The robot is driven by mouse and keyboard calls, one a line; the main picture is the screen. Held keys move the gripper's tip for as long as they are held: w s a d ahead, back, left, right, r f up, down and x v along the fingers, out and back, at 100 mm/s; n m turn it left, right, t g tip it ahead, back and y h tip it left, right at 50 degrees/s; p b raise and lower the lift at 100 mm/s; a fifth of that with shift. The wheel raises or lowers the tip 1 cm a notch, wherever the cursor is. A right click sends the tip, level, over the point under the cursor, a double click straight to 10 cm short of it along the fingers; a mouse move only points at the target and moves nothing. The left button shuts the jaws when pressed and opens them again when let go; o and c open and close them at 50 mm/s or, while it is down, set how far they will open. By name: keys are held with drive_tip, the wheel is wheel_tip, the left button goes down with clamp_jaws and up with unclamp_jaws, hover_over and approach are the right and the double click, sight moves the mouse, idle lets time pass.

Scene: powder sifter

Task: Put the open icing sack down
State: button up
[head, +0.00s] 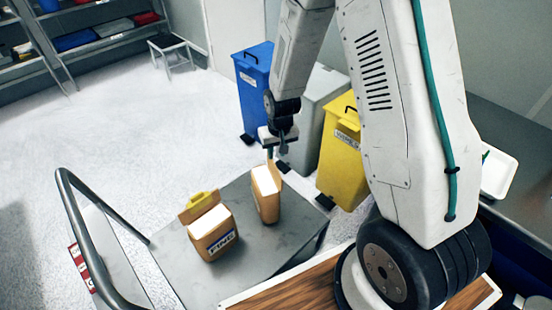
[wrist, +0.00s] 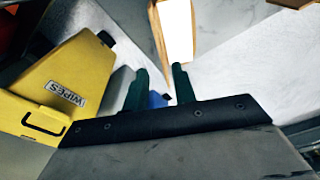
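An open tan paper sack (head: 266,196) with white powder at its top stands upright on the grey cart top (head: 290,225); no label on it can be read. My gripper (head: 274,152) is just above its raised back edge. In the wrist view the fingers (wrist: 160,80) are apart with nothing clearly held between them. The sack's white top and tan edge (wrist: 157,35) show just beyond the tips. Whether a finger touches the sack, I cannot tell.
A second open sack (head: 212,236), labelled FINE, with a yellow item on top, stands to the left on the cart. Behind are a blue bin (head: 252,85) and a yellow WIPES bin (head: 341,155). The cart's handle rail (head: 85,195) curves up at left.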

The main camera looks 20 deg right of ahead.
drive_tip(key=s+r, duration=0.5)
drive_tip(key=r, duration=0.6)
drive_tip(key=s+r, duration=0.5)
drive_tip(key=r, duration=0.6)
drive_tip(key=s+r, duration=0.5)
drive_tip(key=s, duration=0.4)
drive_tip(key=s+r, duration=0.5)
drive_tip(key=s, duration=0.4)
drive_tip(key=shift+s+a+r+n, duration=0.3)
drive_tip(key=shift+s+r+n, duration=0.1)
drive_tip(key=shift+d, duration=0.1)
